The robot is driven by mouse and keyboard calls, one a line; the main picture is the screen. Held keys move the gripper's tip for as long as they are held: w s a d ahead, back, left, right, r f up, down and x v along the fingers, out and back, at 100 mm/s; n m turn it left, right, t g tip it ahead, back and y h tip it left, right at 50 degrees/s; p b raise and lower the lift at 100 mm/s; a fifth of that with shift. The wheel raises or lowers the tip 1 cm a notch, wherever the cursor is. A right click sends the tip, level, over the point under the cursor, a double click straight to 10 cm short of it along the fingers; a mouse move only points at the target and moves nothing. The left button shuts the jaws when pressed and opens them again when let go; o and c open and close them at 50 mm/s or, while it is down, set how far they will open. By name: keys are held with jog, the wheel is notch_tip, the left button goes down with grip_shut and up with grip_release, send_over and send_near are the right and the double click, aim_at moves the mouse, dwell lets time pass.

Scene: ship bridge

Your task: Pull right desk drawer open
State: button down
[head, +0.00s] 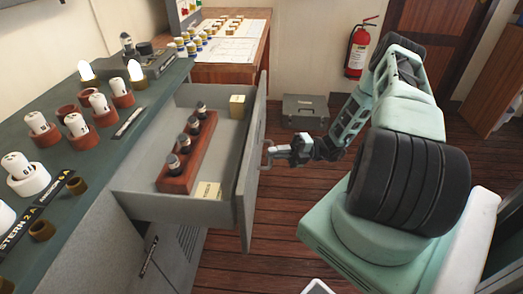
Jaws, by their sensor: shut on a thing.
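The grey desk drawer (140,208) stands pulled well out of the dark green console desk (128,128). Its inside is visible from above. Its tall front panel (249,200) faces right, toward my arm. My gripper (270,151) is at the outer side of this panel, shut on the drawer handle. The handle is small here and mostly hidden by the fingers. Inside the drawer lies a reddish wooden rack (190,163) with several dark-capped bottles. A small yellowish box (237,106) and a pale note (208,190) are also in it.
Another handle (149,257) shows on the desk front below the drawer. A grey toolbox (304,112) stands on the wooden floor by the back wall, near a fire extinguisher (360,48). A wooden table (225,73) is behind the drawer.

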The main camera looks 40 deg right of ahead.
jog(key=shift+s+d, duration=0.8)
jog(key=shift+s, duration=0.15)
jog(key=c, duration=1.5)
grip_release()
jog(key=shift+d, duration=0.1)
jog(key=b+v, duration=0.2)
jog(key=v, duration=1.5)
jog(key=shift+s+d+b, duration=0.1)
jog(key=shift+b, duration=0.3)
